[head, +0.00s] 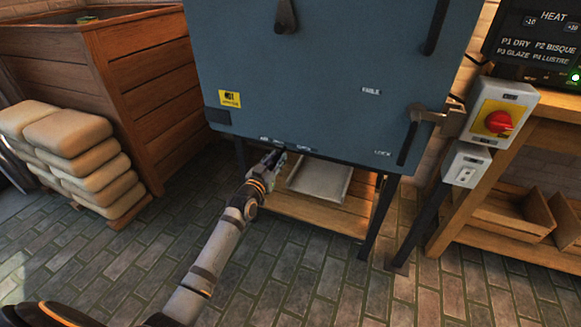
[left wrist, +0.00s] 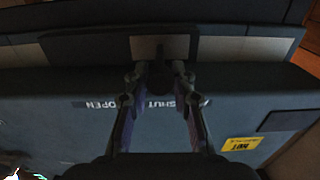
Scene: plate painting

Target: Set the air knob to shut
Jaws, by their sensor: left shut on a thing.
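The blue kiln (head: 300,80) stands ahead, and small white labels run along its lower front edge. My left gripper (head: 274,158) reaches up from the lower left to that edge. In the left wrist view my left gripper (left wrist: 157,77) has its two fingers closed on the dark air knob (left wrist: 156,70), which sits in front of a grey plate. The words OPEN and SHUT show on the blue panel beside the fingers. The fingers partly hide the knob, and I cannot tell which setting it points to. In the head view the gripper hides the knob. My right gripper is not in view.
A wooden shelf (head: 335,215) with a pale tray (head: 320,180) is under the kiln. A switch box with a red knob (head: 498,122) is at right. Stacked sacks (head: 68,140) and a wooden crate (head: 140,90) stand at left. The brick floor in front is clear.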

